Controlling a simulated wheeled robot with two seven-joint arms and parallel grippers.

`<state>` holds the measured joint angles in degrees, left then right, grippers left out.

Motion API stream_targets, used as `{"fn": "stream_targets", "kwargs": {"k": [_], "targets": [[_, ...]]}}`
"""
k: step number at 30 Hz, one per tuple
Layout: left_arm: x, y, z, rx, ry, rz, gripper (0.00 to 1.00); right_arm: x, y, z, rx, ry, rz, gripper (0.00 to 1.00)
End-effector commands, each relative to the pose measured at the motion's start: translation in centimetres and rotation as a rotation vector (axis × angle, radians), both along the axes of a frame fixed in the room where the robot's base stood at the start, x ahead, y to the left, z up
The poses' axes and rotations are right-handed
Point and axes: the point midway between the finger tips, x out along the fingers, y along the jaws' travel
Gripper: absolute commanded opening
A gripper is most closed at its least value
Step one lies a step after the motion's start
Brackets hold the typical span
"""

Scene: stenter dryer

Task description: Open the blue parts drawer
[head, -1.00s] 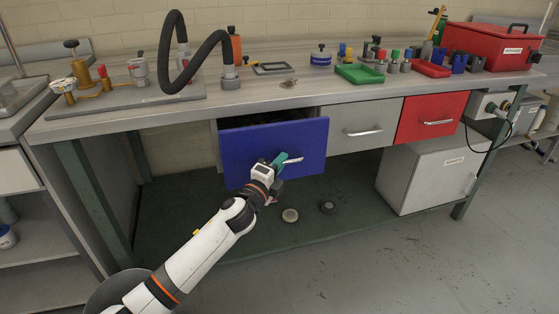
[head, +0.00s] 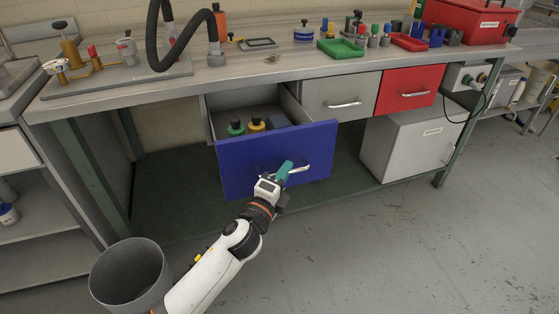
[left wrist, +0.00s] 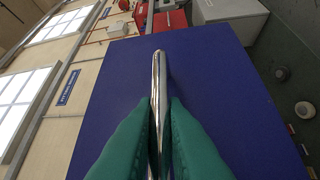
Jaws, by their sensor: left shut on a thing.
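The blue parts drawer (head: 245,165) is pulled well out from under the workbench in the head view. Inside it are a green-capped bottle (head: 236,128), a yellow one (head: 257,124) and a dark block (head: 277,122). My left gripper (head: 284,171) is at the drawer's front, its green fingers shut on the metal handle (head: 300,169). In the left wrist view the green fingers (left wrist: 160,135) lie on both sides of the shiny handle bar (left wrist: 160,75), with the blue front (left wrist: 215,80) behind. My right gripper is not in view.
A grey drawer (head: 340,102) and a red drawer (head: 409,91) are closed to the right. A white cabinet (head: 415,145) stands below them. A grey bin (head: 131,275) is at the lower left. The floor in front is clear.

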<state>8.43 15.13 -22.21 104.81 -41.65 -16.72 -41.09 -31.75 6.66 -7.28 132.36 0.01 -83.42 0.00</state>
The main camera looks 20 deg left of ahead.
Motion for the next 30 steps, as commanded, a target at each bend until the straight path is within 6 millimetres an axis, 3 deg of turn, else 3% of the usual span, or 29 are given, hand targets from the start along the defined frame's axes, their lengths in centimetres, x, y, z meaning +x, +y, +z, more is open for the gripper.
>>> {"fn": "stream_targets", "kwargs": {"k": [6, 20, 21, 24, 30], "targets": [[-1.08, -0.70, -0.10, 0.000, 0.002, 0.000, 0.00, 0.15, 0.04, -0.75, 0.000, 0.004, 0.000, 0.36], [-1.27, -0.85, -0.12, 0.001, 0.002, 0.000, 0.00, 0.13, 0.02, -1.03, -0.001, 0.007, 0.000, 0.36], [-1.26, -0.84, -0.12, 0.001, 0.002, 0.000, 0.16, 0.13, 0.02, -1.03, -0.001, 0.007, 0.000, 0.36], [-1.27, -0.84, -0.10, 0.001, 0.002, 0.000, 0.32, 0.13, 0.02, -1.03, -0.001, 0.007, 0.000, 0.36], [-1.25, -0.84, -0.05, 0.001, 0.001, 0.000, 0.32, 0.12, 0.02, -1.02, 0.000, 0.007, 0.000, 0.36]]}}
